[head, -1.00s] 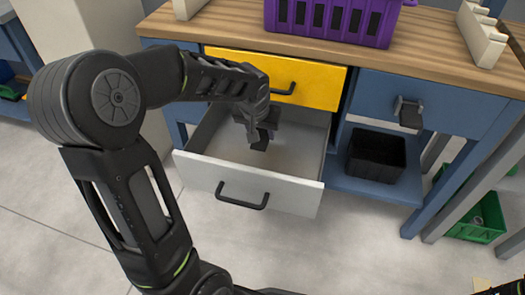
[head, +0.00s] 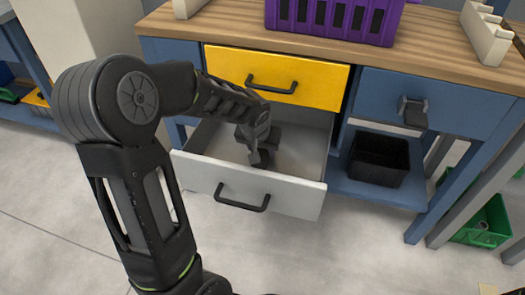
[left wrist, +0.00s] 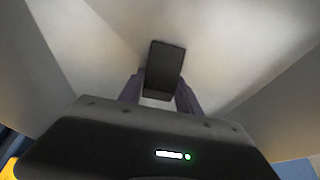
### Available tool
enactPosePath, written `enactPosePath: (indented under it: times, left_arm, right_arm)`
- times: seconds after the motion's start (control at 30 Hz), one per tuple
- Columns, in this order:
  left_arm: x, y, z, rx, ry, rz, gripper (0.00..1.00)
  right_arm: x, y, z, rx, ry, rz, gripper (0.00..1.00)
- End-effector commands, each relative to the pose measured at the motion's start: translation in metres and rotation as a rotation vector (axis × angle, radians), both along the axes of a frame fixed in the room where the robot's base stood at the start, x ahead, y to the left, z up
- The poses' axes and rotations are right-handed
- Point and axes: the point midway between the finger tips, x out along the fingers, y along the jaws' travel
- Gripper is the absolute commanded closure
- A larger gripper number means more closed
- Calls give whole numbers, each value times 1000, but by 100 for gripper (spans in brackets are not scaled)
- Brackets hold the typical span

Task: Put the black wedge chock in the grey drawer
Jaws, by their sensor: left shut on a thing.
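The grey drawer (head: 300,197) is pulled open under the yellow drawer, its light front facing me. My left gripper (head: 262,156) reaches down inside it, near the front panel. In the left wrist view the black wedge chock (left wrist: 165,66) is between the two fingers of my left gripper (left wrist: 160,90), which is shut on it. The pale inside of the grey drawer (left wrist: 225,35) surrounds it there. In the head view the chock is hard to tell from the dark gripper. I cannot tell whether it touches the drawer floor. My right gripper is not in view.
The yellow drawer (head: 315,75) is closed just above. A purple crate (head: 330,18) stands on the wooden worktop (head: 230,32). A black bin (head: 378,160) sits on the blue shelf to the right, and a green bin (head: 485,225) is on the floor.

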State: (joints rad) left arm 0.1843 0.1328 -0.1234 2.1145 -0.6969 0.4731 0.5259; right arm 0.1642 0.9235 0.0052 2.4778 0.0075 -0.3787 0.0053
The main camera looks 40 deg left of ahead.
Motion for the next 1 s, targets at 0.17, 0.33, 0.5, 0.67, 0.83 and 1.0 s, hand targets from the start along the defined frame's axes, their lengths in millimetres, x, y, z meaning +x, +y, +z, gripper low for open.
enactPosePath:
  times: [0.17, 0.33, 0.5, 0.67, 0.83, 1.0]
  left_arm:
    - [0, 0, -1, 0, 0, 0, 100]
    - [0, 0, -3, 0, 0, 0, 56]
    - [0, 0, -3, 1, 1, 0, 42]
    - [0, 0, -3, 1, 1, 0, 38]
    - [0, 0, -2, 0, 1, 0, 38]
    - [-2, 0, 7, 0, -1, 1, 38]
  right_arm:
    - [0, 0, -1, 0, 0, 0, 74]
    - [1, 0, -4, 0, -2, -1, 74]
    - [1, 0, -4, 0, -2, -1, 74]
    - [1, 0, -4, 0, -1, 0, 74]
    - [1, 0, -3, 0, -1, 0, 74]
    - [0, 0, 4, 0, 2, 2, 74]
